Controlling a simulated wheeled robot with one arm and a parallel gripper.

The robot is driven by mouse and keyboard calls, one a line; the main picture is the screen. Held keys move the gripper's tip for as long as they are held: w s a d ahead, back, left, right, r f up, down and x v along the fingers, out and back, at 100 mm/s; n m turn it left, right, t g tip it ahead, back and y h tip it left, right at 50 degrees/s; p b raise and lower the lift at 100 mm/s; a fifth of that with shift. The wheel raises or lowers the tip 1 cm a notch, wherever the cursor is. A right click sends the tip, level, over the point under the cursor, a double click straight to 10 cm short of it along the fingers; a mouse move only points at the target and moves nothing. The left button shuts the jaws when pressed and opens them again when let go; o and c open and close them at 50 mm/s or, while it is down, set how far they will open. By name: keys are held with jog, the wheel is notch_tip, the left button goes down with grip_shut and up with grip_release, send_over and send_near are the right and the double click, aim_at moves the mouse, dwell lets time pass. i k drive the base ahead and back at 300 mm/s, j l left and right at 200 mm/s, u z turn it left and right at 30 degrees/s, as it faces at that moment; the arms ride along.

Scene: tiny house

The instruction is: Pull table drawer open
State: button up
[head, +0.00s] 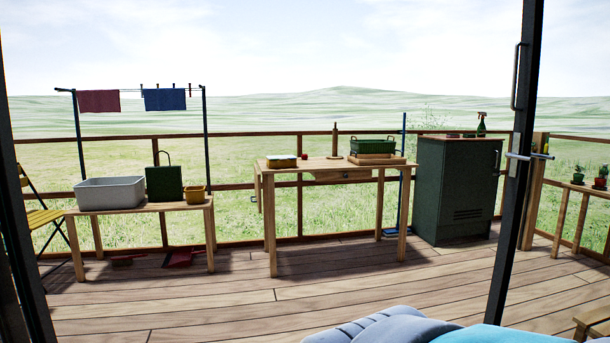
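A tall wooden table (261,200) stands on the deck in the middle of the head view, in front of the railing. Its drawer (342,175) sits under the tabletop, right of the middle. The drawer front looks about flush with the table frame, so it appears shut. It is small in the picture, and I cannot make out its handle clearly. My gripper is not in view.
A dark door frame post (516,170) with a handle stands at the right. A low bench (140,207) stands left of the table, a green cabinet (455,190) right. The deck before the table is clear.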

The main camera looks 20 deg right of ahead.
aim_at(353, 174)
jog(key=i+l+z, duration=0.2)
jog(key=i+z, duration=0.15)
jog(key=i, duration=0.15)
jog(key=i+l+z, duration=0.1)
jog(key=i+z, duration=0.25)
jog(key=i, duration=0.15)
jog(key=i+z, duration=0.35)
jog(key=i, duration=0.2)
jog(key=i+l, duration=0.1)
jog(key=i, duration=0.35)
jog(key=i+u, duration=0.1)
jog(key=i, duration=0.85)
jog(key=l+z, duration=0.05)
